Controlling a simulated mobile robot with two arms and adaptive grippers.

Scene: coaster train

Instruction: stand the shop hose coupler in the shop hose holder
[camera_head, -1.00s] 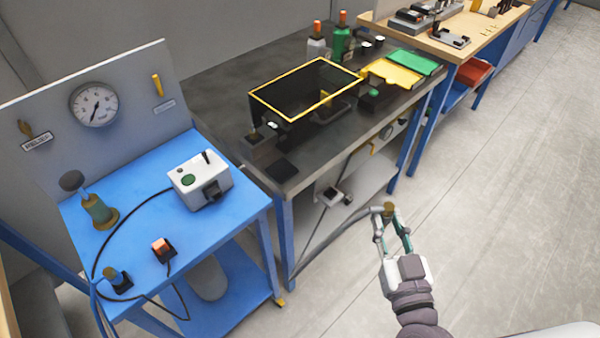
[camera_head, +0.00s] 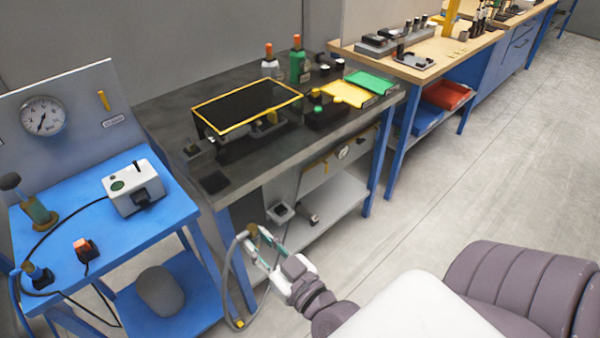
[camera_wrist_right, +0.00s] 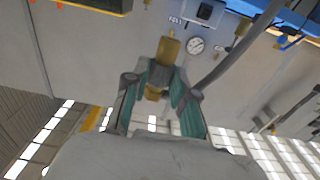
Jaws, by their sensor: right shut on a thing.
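The shop hose coupler is a brass-coloured piece (camera_head: 253,229) at the end of a grey hose. My right gripper (camera_head: 260,238) is shut on it, in front of the dark bench's left part. In the right wrist view the coupler (camera_wrist_right: 168,50) stands between the fingertips (camera_wrist_right: 163,82), its lower end showing below them. A small grey box with a dark top (camera_head: 280,212) under the bench may be the shop hose holder; I cannot tell for sure. The coupler is apart from it, to its left in the head view. My left gripper is out of view.
The grey hose (camera_head: 225,280) loops down beside the bench leg. A blue cart (camera_head: 165,215) stands left. Open floor (camera_head: 450,180) lies to the right.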

